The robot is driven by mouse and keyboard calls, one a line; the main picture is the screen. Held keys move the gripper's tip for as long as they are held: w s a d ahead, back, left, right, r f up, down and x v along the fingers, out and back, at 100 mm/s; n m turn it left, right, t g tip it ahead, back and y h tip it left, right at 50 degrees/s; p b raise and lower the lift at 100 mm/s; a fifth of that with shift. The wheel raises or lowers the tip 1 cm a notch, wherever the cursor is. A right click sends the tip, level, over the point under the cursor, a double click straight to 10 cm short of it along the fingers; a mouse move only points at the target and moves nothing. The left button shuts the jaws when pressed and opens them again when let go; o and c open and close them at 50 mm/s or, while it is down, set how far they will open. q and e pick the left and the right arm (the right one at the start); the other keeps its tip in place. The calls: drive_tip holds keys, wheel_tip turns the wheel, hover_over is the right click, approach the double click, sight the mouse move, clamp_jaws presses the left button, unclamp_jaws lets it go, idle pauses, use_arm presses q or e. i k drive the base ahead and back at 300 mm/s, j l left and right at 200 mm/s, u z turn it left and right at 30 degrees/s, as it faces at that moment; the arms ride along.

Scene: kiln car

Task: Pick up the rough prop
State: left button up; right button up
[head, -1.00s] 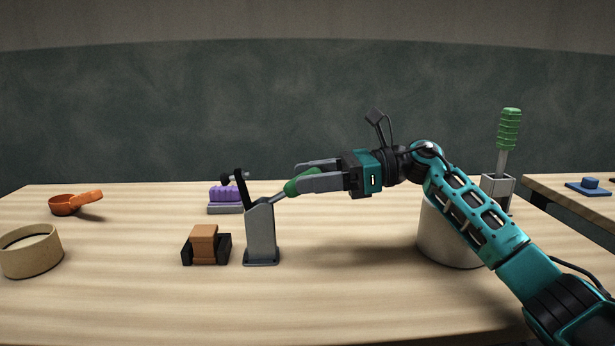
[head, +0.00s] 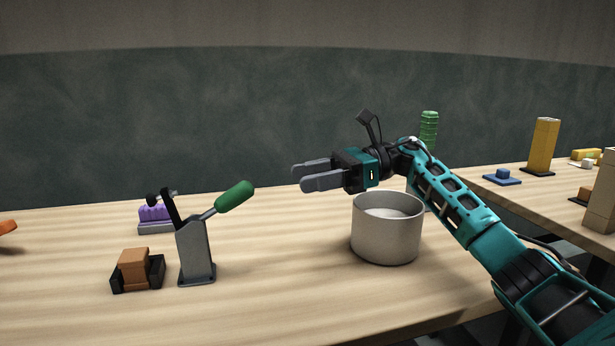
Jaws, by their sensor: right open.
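Two upright posts stand on the second table at the right: a yellow post (head: 543,146) on a dark base, and a pale beige post (head: 602,195) cut off by the right edge. I cannot tell for sure which is the rough prop. My right gripper (head: 297,177) is open and empty, pointing left above the near table, well left of both posts. My left gripper is not in view.
A grey lever stand (head: 196,252) with a green handle (head: 235,196) is left of my gripper. A grey round pot (head: 386,235) stands beneath my right arm. A brown block (head: 134,268) sits in a black holder. A blue piece (head: 502,177) lies on the second table.

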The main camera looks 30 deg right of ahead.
sight(133, 263)
drive_tip(key=k, duration=1)
